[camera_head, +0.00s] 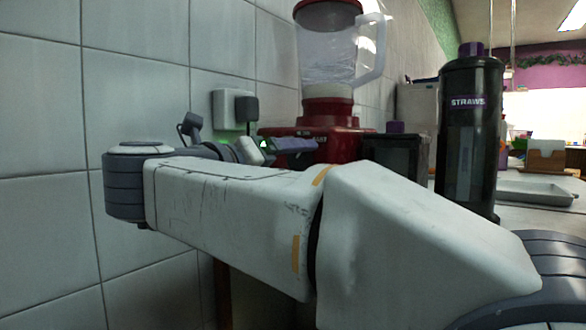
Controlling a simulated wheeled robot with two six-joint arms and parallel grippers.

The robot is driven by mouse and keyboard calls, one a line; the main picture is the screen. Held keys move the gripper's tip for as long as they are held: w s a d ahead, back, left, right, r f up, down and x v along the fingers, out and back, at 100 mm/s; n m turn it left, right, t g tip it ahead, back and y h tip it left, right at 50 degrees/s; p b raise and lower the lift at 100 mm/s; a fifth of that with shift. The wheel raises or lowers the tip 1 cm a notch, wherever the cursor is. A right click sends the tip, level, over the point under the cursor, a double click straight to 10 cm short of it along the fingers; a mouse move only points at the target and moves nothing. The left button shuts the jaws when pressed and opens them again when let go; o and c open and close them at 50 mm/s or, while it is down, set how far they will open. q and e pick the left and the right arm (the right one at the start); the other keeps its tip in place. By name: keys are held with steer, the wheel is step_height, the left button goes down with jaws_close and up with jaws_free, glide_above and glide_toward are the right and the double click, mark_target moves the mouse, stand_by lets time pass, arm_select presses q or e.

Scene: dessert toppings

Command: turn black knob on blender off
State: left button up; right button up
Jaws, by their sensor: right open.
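The blender stands against the tiled wall at upper middle. Its clear jar (325,55) has a handle on the right and sits on a red base (340,150). I cannot make out the black knob; my right arm and gripper cover the lower front of the base. My right gripper (303,146) is at the front left of the base, in front of it in the picture, with its fingers pointing right. It is open; I cannot tell whether it touches the base or the knob. My left gripper is out of view.
A white wall socket (229,108) with a black plug (246,109) is left of the blender. A tall black straws dispenser (468,135) and a dark container (396,153) stand to the right. A grey tray (535,190) lies farther right. My right arm fills the foreground.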

steer(key=shift+w+d, duration=0.2)
jaws_close()
